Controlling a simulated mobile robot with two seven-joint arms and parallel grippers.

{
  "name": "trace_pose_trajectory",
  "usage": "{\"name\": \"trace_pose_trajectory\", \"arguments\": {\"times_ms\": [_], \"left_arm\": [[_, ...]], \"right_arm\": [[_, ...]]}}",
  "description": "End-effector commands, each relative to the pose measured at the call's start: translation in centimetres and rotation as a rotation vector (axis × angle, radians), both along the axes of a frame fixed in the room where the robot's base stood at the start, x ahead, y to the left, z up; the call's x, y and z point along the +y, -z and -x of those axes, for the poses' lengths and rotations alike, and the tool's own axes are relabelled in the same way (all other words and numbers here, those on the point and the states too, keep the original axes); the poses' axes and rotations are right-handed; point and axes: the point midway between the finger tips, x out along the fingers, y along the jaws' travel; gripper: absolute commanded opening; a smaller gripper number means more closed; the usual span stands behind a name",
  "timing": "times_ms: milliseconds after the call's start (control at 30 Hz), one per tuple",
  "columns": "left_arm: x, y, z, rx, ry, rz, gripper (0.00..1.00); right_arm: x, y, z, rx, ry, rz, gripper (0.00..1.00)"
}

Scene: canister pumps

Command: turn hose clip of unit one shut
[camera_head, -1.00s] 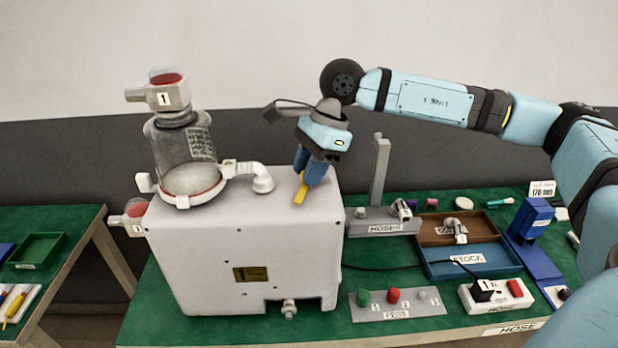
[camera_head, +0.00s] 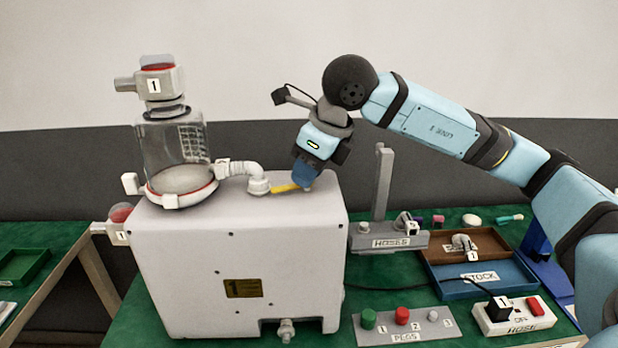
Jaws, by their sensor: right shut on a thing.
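Unit one is the white boxy pump (camera_head: 240,260) with a clear canister (camera_head: 172,150) on top, marked 1. A white elbow hose fitting (camera_head: 258,186) comes down onto the box top to the right of the canister. A yellow lever (camera_head: 286,188), which I take as the hose clip's, lies nearly flat beside the elbow's foot, its left end close to that foot. My right gripper (camera_head: 303,185) points down at the lever's right end, its blue fingers shut on it. The fingers hide that end and the exact grip. My left gripper is out of view.
Right of the pump stand a grey hose stand (camera_head: 384,190), a brown tray (camera_head: 436,250), a blue stock tray (camera_head: 450,290), a peg plate (camera_head: 460,322) and a switch box (camera_head: 512,318). My right arm reaches over these. Another green table is at left.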

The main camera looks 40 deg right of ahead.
Motion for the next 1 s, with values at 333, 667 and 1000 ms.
{"name": "trace_pose_trajectory", "arguments": {"times_ms": [333, 667, 1000], "left_arm": [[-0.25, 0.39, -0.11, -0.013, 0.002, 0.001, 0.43], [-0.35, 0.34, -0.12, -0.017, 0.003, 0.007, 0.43], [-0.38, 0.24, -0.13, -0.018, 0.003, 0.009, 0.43]], "right_arm": [[0.06, 0.0, 0.01, -0.002, 0.219, -0.001, 0.04], [0.08, -0.1, 0.0, -0.001, 0.296, -0.002, 0.04], [0.06, -0.13, 0.0, -0.002, 0.303, -0.001, 0.04]]}}
